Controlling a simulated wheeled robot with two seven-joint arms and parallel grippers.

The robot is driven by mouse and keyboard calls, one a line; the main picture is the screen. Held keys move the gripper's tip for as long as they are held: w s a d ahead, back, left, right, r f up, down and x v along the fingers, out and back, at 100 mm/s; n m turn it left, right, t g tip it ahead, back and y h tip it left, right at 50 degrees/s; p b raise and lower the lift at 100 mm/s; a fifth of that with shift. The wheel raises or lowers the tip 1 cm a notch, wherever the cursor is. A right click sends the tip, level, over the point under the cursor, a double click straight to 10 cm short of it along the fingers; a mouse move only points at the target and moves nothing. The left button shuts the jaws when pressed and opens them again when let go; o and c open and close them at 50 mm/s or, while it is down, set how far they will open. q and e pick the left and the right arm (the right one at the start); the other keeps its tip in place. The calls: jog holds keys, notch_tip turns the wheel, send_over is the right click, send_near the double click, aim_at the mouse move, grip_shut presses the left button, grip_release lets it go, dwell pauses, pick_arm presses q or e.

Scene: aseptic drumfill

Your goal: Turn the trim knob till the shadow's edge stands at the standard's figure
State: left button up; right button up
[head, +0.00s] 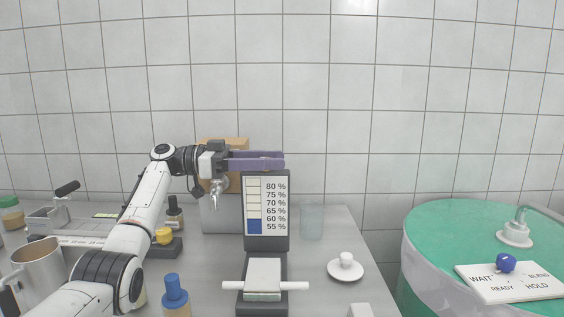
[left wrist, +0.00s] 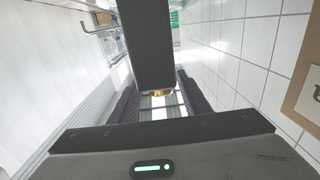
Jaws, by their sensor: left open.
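A dark upright instrument (head: 266,243) stands mid-counter, its lit scale running from 55 % to 80 %. The blue shadow (head: 254,227) fills the bottom of the scale, its edge at about the 60 % mark. My left gripper (head: 284,160) is at the top of the instrument, with its purple fingers level. In the left wrist view it is open (left wrist: 157,104), and a dark block (left wrist: 146,45) comes down in front of it. A small brass-coloured part (left wrist: 156,93), possibly the trim knob, shows between the fingers at the block's end. I cannot tell whether they touch it. The standard's figure is not readable.
A pale block with a white crossbar (head: 265,280) stands before the instrument. A clear glass (head: 312,222) and a white saucer (head: 345,271) are to its right. A blue-capped bottle (head: 174,291) and a metal jug (head: 40,268) are left.

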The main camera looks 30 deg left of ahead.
pick_arm(q)
jog(key=v, duration=0.7)
jog(key=shift+s+a, duration=0.1)
